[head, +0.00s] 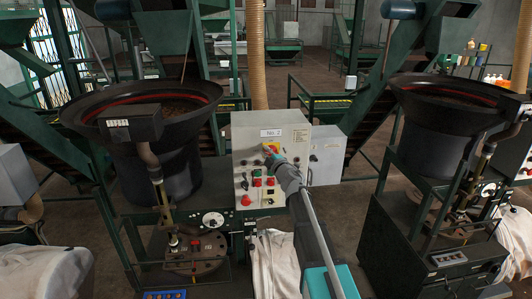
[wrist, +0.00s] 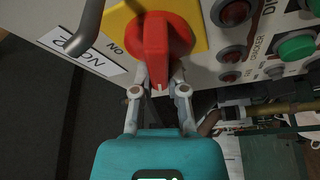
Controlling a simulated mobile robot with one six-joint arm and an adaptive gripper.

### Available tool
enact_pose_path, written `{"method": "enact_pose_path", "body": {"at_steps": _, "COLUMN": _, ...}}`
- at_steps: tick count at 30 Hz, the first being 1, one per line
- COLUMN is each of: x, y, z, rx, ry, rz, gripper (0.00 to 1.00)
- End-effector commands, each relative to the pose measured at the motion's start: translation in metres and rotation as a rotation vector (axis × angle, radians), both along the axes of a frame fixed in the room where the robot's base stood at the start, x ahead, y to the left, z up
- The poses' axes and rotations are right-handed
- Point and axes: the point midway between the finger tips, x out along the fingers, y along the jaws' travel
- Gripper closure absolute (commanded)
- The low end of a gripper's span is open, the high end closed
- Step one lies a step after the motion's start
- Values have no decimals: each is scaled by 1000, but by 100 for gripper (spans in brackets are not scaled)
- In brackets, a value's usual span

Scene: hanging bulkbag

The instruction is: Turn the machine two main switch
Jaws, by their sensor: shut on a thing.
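The grey control panel labelled No. 2 (head: 245,150) stands in the middle of the head view. Its main switch is a red rotary handle on a yellow plate (head: 268,147), below the label. In the wrist view the red handle (wrist: 155,40) fills the top centre, with the yellow plate (wrist: 120,15) behind it and "NO" lettering beside it. My gripper (wrist: 158,82) is shut on the red handle, one finger on each side of its end. In the head view my gripper (head: 272,156) partly covers the switch.
A red emergency button (head: 246,200) and several red and green buttons (head: 262,182) sit lower on the panel. Black bowl feeders (head: 150,110) stand on both sides. A metal panel handle (wrist: 85,25) lies close left of the switch in the wrist view.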

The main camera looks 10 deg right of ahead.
Motion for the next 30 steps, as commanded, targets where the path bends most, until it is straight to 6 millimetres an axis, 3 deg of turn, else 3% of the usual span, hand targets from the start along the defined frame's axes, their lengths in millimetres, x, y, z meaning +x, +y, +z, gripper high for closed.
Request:
{"method": "enact_pose_path", "body": {"at_steps": 1, "x": 1, "y": -1, "z": 0, "rx": 0, "ry": 0, "rz": -3, "gripper": 76}}
{"method": "enact_pose_path", "body": {"at_steps": 6, "x": 1, "y": -1, "z": 0, "rx": 1, "ry": 0, "rz": -2, "gripper": 47}}
{"method": "enact_pose_path", "body": {"at_steps": 21, "x": 0, "y": 0, "z": 0, "rx": 14, "ry": 1, "rz": -1, "gripper": 47}}
{"method": "enact_pose_path", "body": {"at_steps": 30, "x": 0, "y": -1, "z": 1, "rx": 113, "ry": 0, "rz": 0, "gripper": 47}}
